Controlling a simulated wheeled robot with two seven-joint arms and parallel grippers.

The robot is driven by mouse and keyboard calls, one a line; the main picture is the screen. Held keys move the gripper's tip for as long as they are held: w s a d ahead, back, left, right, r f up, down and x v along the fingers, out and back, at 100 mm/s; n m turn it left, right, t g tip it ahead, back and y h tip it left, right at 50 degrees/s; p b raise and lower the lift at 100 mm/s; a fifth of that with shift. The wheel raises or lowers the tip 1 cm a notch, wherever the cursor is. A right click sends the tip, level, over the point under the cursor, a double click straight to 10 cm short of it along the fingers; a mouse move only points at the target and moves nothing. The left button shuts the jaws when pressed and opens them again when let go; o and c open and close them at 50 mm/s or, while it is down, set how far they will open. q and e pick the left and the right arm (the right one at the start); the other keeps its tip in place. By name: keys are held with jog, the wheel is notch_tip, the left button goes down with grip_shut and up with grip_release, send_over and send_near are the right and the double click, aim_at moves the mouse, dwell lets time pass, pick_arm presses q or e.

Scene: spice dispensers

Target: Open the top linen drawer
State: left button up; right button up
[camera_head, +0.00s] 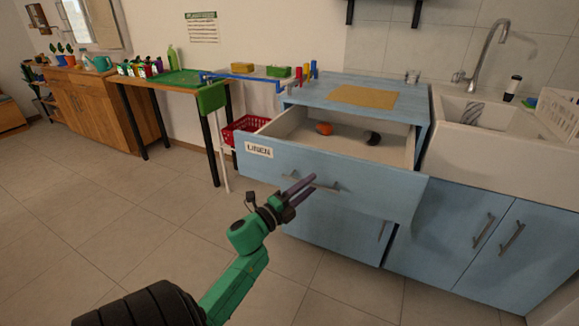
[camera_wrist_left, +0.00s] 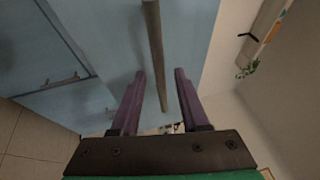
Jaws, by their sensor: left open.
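The linen drawer (camera_head: 375,195), light blue with a white "LINEN" label (camera_head: 259,150), stands pulled well out of the cabinet, its inside showing. Its grey bar handle (camera_head: 326,186) is on the front face. My left gripper (camera_head: 307,183) is open, with its purple fingers at the left part of the handle. In the left wrist view, the handle (camera_wrist_left: 154,45) runs into the gap between the open fingertips (camera_wrist_left: 160,72); I cannot tell whether they touch it. My right gripper is not in view.
An orange item (camera_head: 323,128) and a dark item (camera_head: 372,139) lie in the drawer. A wooden board (camera_head: 364,97) lies on the countertop. A red basket (camera_head: 243,130) is left of the drawer, and a sink (camera_head: 480,140) is at right. The tiled floor in front is clear.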

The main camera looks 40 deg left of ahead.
pick_arm(q)
jog(key=s+f, duration=0.2)
jog(key=s, duration=1.1)
jog(key=shift+a+f, duration=0.15)
jog(key=shift+a, duration=0.25)
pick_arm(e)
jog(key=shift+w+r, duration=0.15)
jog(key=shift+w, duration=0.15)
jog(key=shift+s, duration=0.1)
